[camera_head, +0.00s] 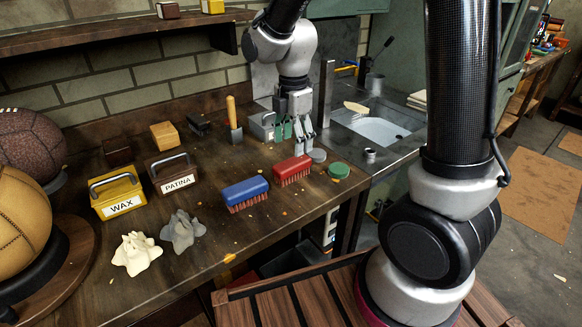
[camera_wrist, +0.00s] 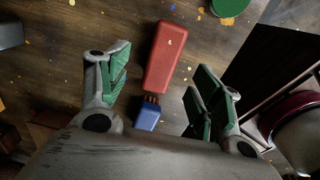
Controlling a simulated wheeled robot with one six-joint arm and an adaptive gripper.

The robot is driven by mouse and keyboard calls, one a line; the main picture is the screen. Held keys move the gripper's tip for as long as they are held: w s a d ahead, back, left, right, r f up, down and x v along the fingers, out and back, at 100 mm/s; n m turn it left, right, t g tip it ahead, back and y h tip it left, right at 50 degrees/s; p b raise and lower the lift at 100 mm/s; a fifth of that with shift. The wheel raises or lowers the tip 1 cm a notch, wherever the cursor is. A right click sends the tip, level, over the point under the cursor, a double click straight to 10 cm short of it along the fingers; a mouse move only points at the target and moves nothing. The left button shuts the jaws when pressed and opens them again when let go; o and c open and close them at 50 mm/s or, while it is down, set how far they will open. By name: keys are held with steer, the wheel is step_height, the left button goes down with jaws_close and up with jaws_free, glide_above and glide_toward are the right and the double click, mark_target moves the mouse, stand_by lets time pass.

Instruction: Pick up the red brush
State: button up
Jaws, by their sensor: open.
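The red brush (camera_head: 292,169) lies bristles down on the wooden workbench, just right of the blue brush (camera_head: 245,192). My gripper (camera_head: 297,140) is open and empty, pointing down above the bench, behind the red brush in the head view. In the wrist view the red brush (camera_wrist: 164,56) lies in the gap between the fingers of my gripper (camera_wrist: 160,70), below them and not gripped. The blue brush (camera_wrist: 147,117) shows nearer the palm, partly hidden by it.
A green round tin (camera_head: 338,170) and a grey one (camera_head: 317,156) lie right of the red brush. The PATINA box (camera_head: 173,173), WAX box (camera_head: 119,196) and crumpled cloths (camera_head: 182,231) stand left. A metal sink (camera_head: 378,130) is at back right. The bench's front edge is close.

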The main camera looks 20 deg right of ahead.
mark_target(292, 162)
steer(key=f, duration=0.7)
steer(key=shift+s+a+f, duration=0.2)
steer(key=shift+s, duration=0.1)
steer(key=c, duration=1.2)
